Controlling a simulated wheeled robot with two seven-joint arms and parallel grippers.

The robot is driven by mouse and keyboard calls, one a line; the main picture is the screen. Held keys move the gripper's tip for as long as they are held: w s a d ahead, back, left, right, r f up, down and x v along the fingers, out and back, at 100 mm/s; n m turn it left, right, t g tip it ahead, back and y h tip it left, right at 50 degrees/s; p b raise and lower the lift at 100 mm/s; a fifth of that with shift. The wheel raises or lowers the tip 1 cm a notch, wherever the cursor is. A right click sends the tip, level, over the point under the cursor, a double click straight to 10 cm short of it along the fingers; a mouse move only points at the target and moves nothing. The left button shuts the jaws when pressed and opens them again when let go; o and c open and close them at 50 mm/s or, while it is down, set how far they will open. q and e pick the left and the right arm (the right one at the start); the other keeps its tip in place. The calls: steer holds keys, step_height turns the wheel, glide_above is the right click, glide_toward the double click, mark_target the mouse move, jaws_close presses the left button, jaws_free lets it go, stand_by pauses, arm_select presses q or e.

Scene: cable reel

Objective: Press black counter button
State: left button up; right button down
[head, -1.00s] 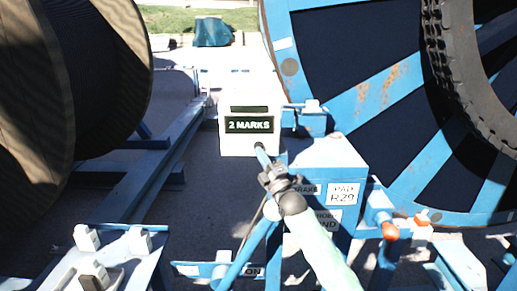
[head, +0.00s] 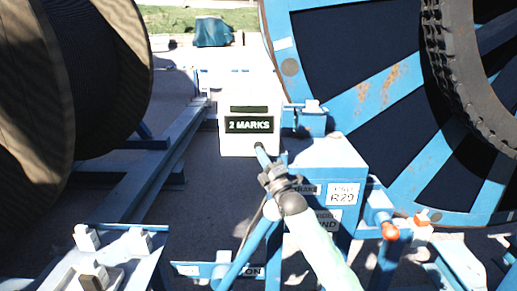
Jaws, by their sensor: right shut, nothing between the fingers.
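The counter (head: 235,142) is a white box with a dark plate reading "2 MARKS". A small black button (head: 259,147) shows low on the right of its front face, partly hidden by my right gripper. My right gripper (head: 261,152) is shut and empty, its tip at the button. I cannot tell whether the tip touches it. My right arm reaches up from the bottom of the head view. My left gripper is not in view.
A blue box labelled R29 (head: 322,160) stands right of the gripper. A large cable drum (head: 85,75) is at left and a big blue reel (head: 365,95) at right. Blue rails (head: 150,180) run along the ground. Orange-tipped levers (head: 390,231) stand at lower right.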

steer(key=shift+w+b, duration=0.5)
steer(key=shift+w, duration=0.5)
stand_by(1.1)
steer(key=shift+s, duration=1)
steer(key=shift+s+p, duration=0.1)
steer(key=shift+p, duration=0.2)
steer(key=s+p, duration=0.1)
steer(key=s, duration=0.4)
stand_by(0.7)
